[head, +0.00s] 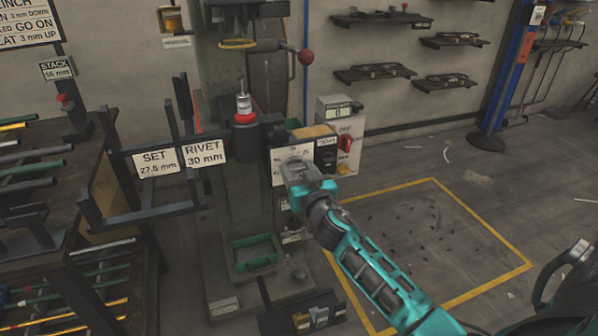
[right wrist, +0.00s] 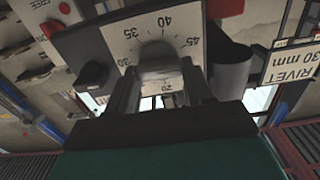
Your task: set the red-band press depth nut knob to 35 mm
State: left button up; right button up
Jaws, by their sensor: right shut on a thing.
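The red-band press (head: 243,118) stands in the middle of the head view, with a red ring around its lower tooling. Its white dial plate (head: 290,153) faces me; in the right wrist view the plate (right wrist: 150,35) appears upside down, with 35, 40 and 45 readable. My right gripper (head: 308,180) is at the dial. In the right wrist view its fingers (right wrist: 160,88) are shut on the grey depth nut knob (right wrist: 160,68), one on each side. The knob's pointer cannot be made out, so its setting is unclear.
A black knob (head: 326,157) and a red switch (head: 345,143) sit right of the dial. Signs read SET 27.5 mm (head: 158,163) and RIVET 30 mm (head: 204,153). A green tray (head: 254,251) is lower on the press. Yellow-marked floor (head: 430,235) at right is clear of large objects.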

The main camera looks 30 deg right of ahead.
jog(key=n, duration=0.5)
jog(key=shift+a+n, duration=0.1)
jog(key=shift+n, duration=0.2)
jog(key=n+p, duration=0.1)
jog(key=n, duration=0.5)
jog(key=shift+a+f, duration=0.1)
jog(key=shift+f, duration=0.05)
jog(key=n, duration=0.6)
jog(key=shift+f+n, duration=0.1)
jog(key=shift+n, duration=0.3)
jog(key=n, duration=0.4)
jog(key=shift+f+n+p, duration=0.1)
jog(key=shift+n+p, duration=0.2)
jog(key=shift+p, duration=0.1)
jog(key=shift+n, duration=0.8)
jog(key=o, duration=1)
jog(key=shift+o, duration=0.2)
